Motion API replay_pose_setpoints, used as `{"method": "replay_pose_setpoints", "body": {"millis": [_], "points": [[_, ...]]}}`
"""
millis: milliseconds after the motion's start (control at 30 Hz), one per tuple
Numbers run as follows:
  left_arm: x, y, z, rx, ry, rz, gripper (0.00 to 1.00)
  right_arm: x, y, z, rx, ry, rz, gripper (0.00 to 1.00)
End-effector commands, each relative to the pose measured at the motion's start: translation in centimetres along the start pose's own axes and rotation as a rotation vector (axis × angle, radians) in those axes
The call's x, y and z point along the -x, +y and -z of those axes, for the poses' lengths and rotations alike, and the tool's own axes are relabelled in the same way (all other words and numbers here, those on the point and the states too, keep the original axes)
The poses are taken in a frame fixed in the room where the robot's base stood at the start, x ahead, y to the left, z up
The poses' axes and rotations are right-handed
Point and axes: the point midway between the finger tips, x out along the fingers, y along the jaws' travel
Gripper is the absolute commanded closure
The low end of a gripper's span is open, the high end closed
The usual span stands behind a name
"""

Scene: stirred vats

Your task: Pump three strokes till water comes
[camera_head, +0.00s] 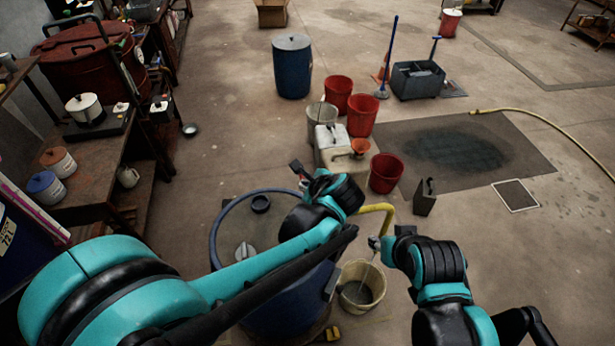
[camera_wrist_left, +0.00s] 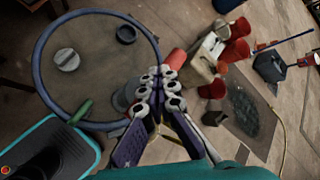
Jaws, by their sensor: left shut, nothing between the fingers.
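A blue drum (camera_head: 285,318) with a grey top stands in front of me, partly hidden by my left arm; its rim also shows in the left wrist view (camera_wrist_left: 42,50). A yellow spout (camera_head: 379,208) bends out at its right, above a cream bucket (camera_head: 347,297). A thin pale line runs down into the bucket; I cannot tell whether it is water or a handle. My left gripper (camera_head: 301,174) is shut and empty over the drum's right side. A red piece (camera_wrist_left: 176,59) shows just beyond its fingertips (camera_wrist_left: 162,76). My right gripper (camera_head: 376,243) is above the bucket; its fingers are unclear.
A cream jerrycan (camera_head: 335,158), red buckets (camera_head: 385,173) and a grey can (camera_head: 425,197) stand behind the spout. A blue barrel (camera_head: 292,70) is farther back. A cluttered bench (camera_head: 95,170) lines the left. The floor at the right is mostly clear.

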Motion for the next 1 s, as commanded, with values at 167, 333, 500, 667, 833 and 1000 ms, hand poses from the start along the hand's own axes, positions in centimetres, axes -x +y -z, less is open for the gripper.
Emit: {"method": "replay_pose_setpoints", "body": {"millis": [167, 333, 500, 667, 833, 1000], "points": [[-0.20, 0.15, 0.23, 0.000, 0.002, 0.000, 1.00, -0.20, 0.00, -0.14, 0.000, 0.000, 0.000, 0.60], [-0.34, 0.25, 0.33, 0.000, 0.002, 0.000, 1.00, -0.35, 0.00, -0.25, 0.000, 0.000, 0.000, 0.60], [-0.48, 0.36, 0.44, 0.000, 0.002, 0.000, 1.00, -0.49, 0.00, -0.35, 0.000, 0.000, 0.000, 0.60], [-0.61, 0.45, 0.54, 0.000, 0.002, 0.000, 1.00, -0.62, 0.00, -0.44, 0.000, 0.000, 0.000, 0.60], [-0.76, 0.56, 0.65, 0.000, 0.003, 0.000, 1.00, -0.77, 0.00, -0.55, 0.000, 0.000, 0.000, 0.60], [-0.90, 0.66, 0.76, 0.000, 0.003, 0.000, 1.00, -0.91, 0.00, -0.65, 0.000, 0.000, 0.000, 0.60]]}}
